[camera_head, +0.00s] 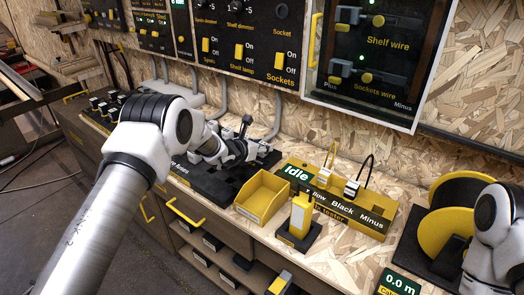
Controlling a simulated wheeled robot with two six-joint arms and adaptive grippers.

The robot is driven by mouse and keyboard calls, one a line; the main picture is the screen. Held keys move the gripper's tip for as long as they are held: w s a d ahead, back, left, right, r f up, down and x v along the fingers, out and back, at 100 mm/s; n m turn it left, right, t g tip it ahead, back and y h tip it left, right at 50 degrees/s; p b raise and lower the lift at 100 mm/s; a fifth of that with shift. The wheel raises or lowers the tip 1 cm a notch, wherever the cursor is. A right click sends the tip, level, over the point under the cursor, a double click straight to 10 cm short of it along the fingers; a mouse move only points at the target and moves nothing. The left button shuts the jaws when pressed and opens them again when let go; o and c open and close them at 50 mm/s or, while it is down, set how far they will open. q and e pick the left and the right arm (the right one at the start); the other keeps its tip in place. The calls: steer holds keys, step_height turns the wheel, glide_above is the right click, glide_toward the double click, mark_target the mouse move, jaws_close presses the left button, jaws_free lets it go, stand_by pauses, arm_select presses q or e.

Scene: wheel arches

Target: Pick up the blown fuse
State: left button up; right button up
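I cannot make out a blown fuse for certain. My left arm reaches in from the left, and its dark gripper (236,151) is low over a black fuse block (212,184) on the workbench. The gripper and wrist cover part of the block. The fingers blend into the dark parts there, so I cannot tell whether they are open or shut, or whether they hold anything. My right arm shows at the right edge, but its gripper is not visible.
A yellow open bin (262,197) stands right of the block. A yellow-and-white device (300,217) stands on a black base in front of the tester (340,203), which reads "Idle". A yellow reel (449,222) is at right. Switch panels (245,38) hang above.

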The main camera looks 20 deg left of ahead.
arm_select(q)
jaws_close()
steer(key=shift+r, duration=0.1)
